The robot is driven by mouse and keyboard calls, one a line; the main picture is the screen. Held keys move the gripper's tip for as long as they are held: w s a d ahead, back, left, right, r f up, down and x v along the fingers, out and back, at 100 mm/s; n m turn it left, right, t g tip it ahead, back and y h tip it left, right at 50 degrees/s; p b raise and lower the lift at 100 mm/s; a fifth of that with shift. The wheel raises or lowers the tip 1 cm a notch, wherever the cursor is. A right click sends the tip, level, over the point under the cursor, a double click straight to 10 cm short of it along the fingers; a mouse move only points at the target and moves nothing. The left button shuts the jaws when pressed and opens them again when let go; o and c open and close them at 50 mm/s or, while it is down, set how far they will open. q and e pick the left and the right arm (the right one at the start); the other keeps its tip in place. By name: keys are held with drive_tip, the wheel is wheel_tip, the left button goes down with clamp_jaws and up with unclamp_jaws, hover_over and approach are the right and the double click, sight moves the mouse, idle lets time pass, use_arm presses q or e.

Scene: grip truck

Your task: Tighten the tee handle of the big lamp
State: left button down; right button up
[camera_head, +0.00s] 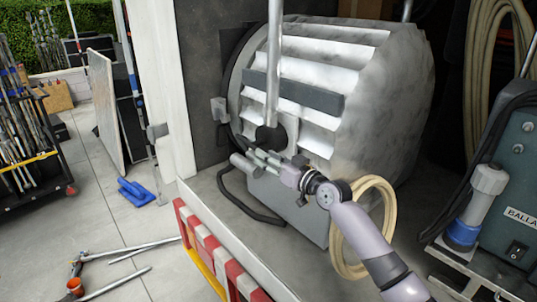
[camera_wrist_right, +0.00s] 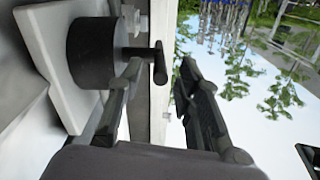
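The big lamp (camera_head: 385,110) is a large grey ribbed drum in the truck opening. A black round hub (camera_head: 270,138) is on its side; the hub also shows in the right wrist view (camera_wrist_right: 92,52). The tee handle (camera_wrist_right: 158,63), a small black T-bar, sticks out from this hub. My right gripper (camera_head: 262,157) is at the lamp's side, just below the hub. In the right wrist view the gripper (camera_wrist_right: 158,78) is open, with the tee handle's bar between the fingertips and no clear contact. The handle is too small to make out in the head view. My left gripper is out of view.
A metal pole (camera_head: 273,60) rises from the hub. A black cable (camera_head: 245,205) hangs below the lamp. A coiled cream cable (camera_head: 378,190) and a ballast box (camera_head: 515,190) are to the right. A red-and-white barrier (camera_head: 215,250) edges the truck bed.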

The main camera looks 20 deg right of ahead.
drive_tip(key=shift+w, duration=0.15)
clamp_jaws()
idle(0.4)
idle(0.5)
